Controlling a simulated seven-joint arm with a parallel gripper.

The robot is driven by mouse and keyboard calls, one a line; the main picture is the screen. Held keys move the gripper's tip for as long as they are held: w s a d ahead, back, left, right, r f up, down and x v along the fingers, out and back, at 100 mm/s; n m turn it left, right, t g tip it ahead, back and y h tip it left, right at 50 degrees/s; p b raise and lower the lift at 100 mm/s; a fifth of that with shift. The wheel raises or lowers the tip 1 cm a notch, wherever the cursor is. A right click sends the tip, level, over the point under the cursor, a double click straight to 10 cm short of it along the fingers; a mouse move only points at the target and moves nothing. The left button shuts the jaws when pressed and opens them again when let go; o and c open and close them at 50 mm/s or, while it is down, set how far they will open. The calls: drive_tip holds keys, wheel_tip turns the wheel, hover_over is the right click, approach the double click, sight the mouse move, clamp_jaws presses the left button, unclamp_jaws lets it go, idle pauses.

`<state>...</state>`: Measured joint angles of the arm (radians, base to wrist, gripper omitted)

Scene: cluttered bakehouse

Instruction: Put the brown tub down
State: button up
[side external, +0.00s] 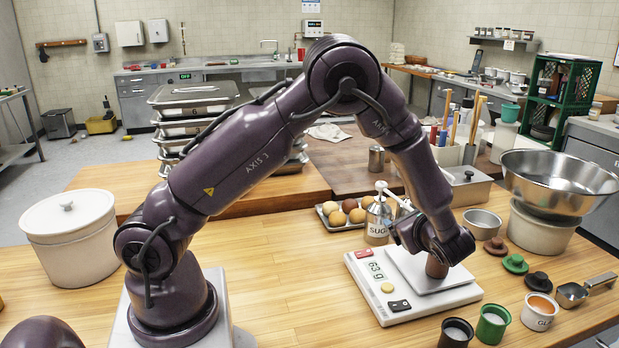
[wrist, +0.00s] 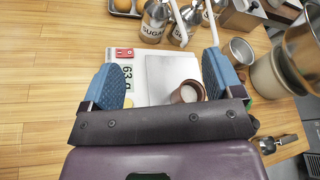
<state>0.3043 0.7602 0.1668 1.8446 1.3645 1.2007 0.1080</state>
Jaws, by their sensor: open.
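The brown tub (side external: 437,267) stands upright on the steel plate (side external: 455,277) of the white kitchen scale (side external: 398,307), whose display reads 63 g. My gripper (side external: 430,246) is low over the plate, right at the tub; its arm partly hides the tub there. In the wrist view the jaws of my gripper (wrist: 162,80) are wide apart. The brown tub (wrist: 188,92) shows between them, close to the right finger, with pale contents inside; the gripper's edge hides its lower part. I cannot tell whether that finger touches it.
A dark tub (side external: 456,333), a green tub (side external: 493,324) and a white glaze tub (side external: 539,312) stand in front right. Loose lids (side external: 515,263) and a steel bowl (side external: 560,184) are at right.

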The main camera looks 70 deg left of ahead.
drive_tip(key=s+r+n+g+h, duration=0.2)
drive_tip(key=s+r+n+h, duration=0.4)
drive_tip(key=s+r+n, duration=0.4)
drive_tip(key=s+d+r+n+t+h, duration=0.2)
drive_tip(key=s+d+h, duration=0.2)
drive_tip(key=s, duration=0.2)
drive_tip(key=s+d+r+n+t+h, duration=0.2)
drive_tip(key=s+d+r+n+h, duration=0.1)
drive_tip(key=s, duration=0.4)
drive_tip(key=shift+s+d+r+t+h, duration=0.3)
drive_tip(key=shift+d+h, duration=0.2)
drive_tip(key=shift+d, duration=0.55)
drive_tip(key=shift+o, duration=0.5)
drive_tip(key=shift+f, duration=0.1)
idle(0.5)
